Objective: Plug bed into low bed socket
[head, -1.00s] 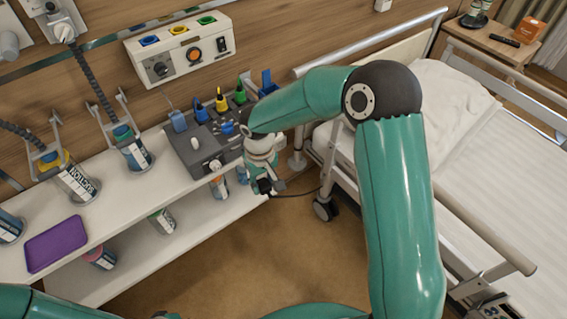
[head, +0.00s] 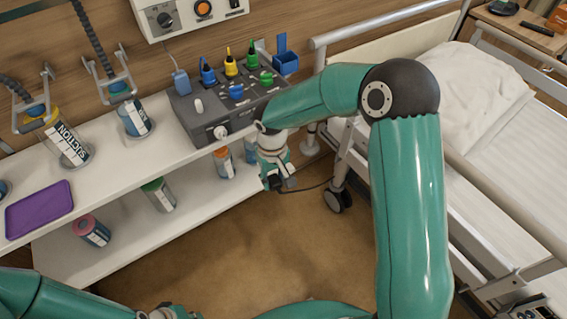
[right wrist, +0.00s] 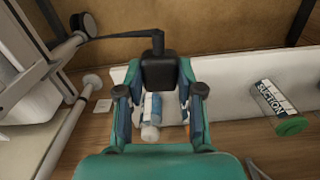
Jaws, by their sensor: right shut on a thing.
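My right gripper (head: 277,184) is low in front of the shelf's right end, between the shelf and the bed. In the right wrist view my right gripper (right wrist: 158,92) is shut on a black plug (right wrist: 158,70). A dark cable (right wrist: 118,36) runs from the plug to the bed's side; it also shows in the head view (head: 312,188). The bed (head: 500,150) is at the right. A small white plate (right wrist: 103,105) is on the wooden wall beside the bed leg, apart from the plug; I cannot tell whether it is the low bed socket.
A white two-level shelf (head: 120,170) carries a grey device (head: 205,115), a purple tray (head: 38,210) and several canisters, one marked suction (right wrist: 272,98). A bed wheel (head: 338,200) stands near the gripper. The brown floor (head: 225,255) in front is clear.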

